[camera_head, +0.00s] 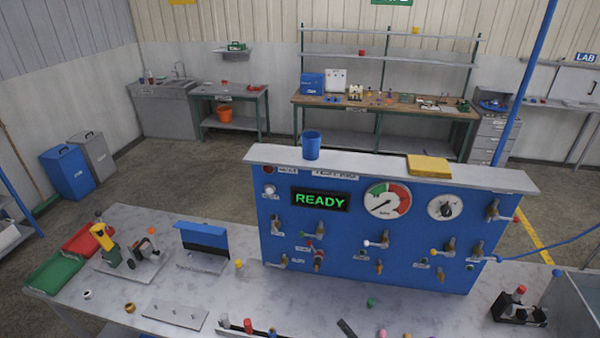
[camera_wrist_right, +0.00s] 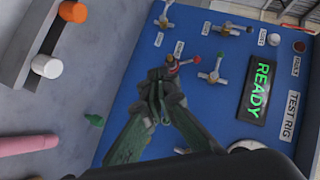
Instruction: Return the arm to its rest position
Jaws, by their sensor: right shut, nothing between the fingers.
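My right gripper (camera_wrist_right: 163,78) shows in the right wrist view with its dark green fingers closed together at the tips and nothing held. Its tips lie in front of the blue test rig panel (camera_wrist_right: 200,85), close to a fitting with a red end (camera_wrist_right: 197,58). I cannot tell whether they touch it. In the head view the blue panel (camera_head: 350,237) stands upright on the bench, with a lit READY display (camera_head: 320,200), dials and several valves. I cannot clearly make out my right gripper in the head view. My left gripper is not in view.
The pale bench (camera_head: 225,305) holds a green tray (camera_head: 55,272), a red tray (camera_head: 88,239) and a small blue-black stand (camera_head: 203,243). A blue cup (camera_head: 312,145) and a yellow pad (camera_head: 429,165) sit on the panel's top ledge. A blue hose (camera_head: 555,245) hangs at the right.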

